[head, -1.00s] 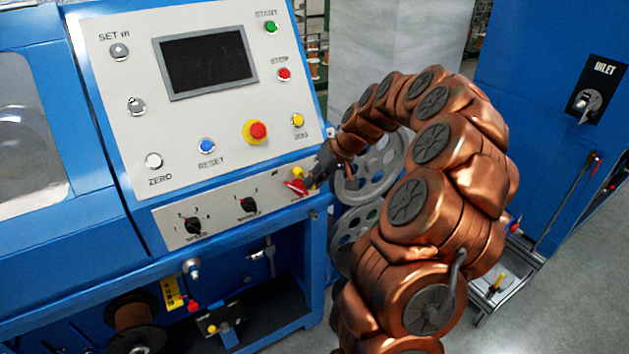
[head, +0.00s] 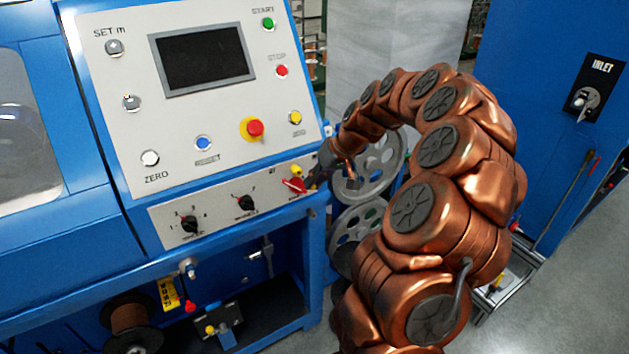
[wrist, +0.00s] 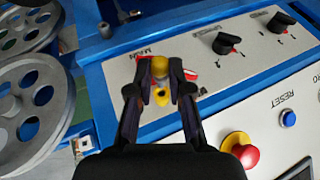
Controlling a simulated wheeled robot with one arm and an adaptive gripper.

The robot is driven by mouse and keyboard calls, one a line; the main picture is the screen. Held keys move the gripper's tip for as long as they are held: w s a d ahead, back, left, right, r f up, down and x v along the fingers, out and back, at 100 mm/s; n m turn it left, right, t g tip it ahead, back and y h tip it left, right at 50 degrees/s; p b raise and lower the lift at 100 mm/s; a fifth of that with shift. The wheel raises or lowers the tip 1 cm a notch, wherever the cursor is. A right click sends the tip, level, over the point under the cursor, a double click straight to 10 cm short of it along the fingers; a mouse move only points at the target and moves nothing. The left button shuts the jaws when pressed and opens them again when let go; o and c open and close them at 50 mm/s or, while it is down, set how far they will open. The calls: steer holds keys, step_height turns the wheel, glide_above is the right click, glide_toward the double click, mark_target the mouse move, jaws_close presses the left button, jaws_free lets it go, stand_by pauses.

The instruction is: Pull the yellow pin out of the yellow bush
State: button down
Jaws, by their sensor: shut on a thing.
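My gripper (wrist: 160,73) is shut on the yellow pin (wrist: 160,64), whose round yellow head shows between the fingertips in the wrist view. The yellow bush (wrist: 162,97), a small ring with a dark hole, shows just below the pin head, between the fingers. The hole looks empty, and the pin appears apart from the bush. In the head view my gripper (head: 317,178) is at the right end of the lower panel, beside a red handle (head: 294,186). The pin's shaft is hidden.
The red handle also shows behind the fingers in the wrist view (wrist: 190,75). Black selector knobs (head: 245,203) and a red-yellow stop button (head: 254,128) are on the panel. Grey spoked pulleys (head: 372,165) stand just right of the panel, close to my wrist.

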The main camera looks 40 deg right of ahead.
steer(key=s+b, duration=0.2)
steer(key=s, duration=0.1)
steer(key=shift+s+a+b, duration=0.15)
steer(key=shift+s+b, duration=0.2)
steer(key=shift+b, duration=0.05)
stand_by(0.5)
